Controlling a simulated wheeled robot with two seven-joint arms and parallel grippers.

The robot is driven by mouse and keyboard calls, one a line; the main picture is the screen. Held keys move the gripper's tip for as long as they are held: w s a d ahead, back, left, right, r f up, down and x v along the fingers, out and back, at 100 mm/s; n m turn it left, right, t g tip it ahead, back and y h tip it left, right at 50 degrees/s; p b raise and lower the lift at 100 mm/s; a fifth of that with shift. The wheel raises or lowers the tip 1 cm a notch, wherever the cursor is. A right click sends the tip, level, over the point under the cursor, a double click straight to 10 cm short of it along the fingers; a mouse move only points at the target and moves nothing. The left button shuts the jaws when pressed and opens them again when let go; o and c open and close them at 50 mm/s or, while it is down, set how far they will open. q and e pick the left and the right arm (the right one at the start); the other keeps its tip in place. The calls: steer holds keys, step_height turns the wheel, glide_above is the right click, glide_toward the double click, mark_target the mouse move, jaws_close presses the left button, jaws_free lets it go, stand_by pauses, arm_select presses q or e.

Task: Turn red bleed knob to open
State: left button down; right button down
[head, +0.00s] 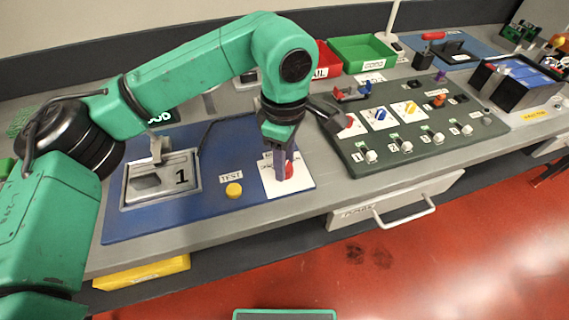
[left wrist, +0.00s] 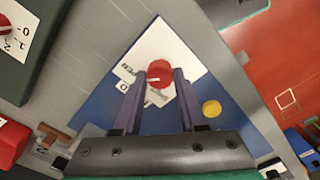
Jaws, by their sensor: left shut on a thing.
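The red bleed knob (head: 289,171) sits on a white label plate (head: 297,187) at the right end of the blue panel. My left gripper (head: 280,168) reaches down over it from above. In the left wrist view the red knob (left wrist: 159,72) lies between the two fingertips of the left gripper (left wrist: 160,80), which is shut on it. A white pointer line on the knob points left in that view. The plate's lettering is partly hidden by the fingers. My right gripper is not in view.
A yellow TEST button (head: 234,190) and a grey unit marked 1 (head: 163,180) share the blue panel (head: 215,205). A dark green panel (head: 425,160) with several switches stands to the right. Red (head: 326,60) and green (head: 362,52) bins stand behind.

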arm_select(q)
steer(key=shift+r+m, duration=0.1)
steer(key=shift+m, duration=0.5)
steer(key=shift+c, duration=2.3)
jaws_free()
step_height(320, 180, up, 14)
steer(key=shift+r, duration=0.25)
steer(key=shift+p, duration=0.3)
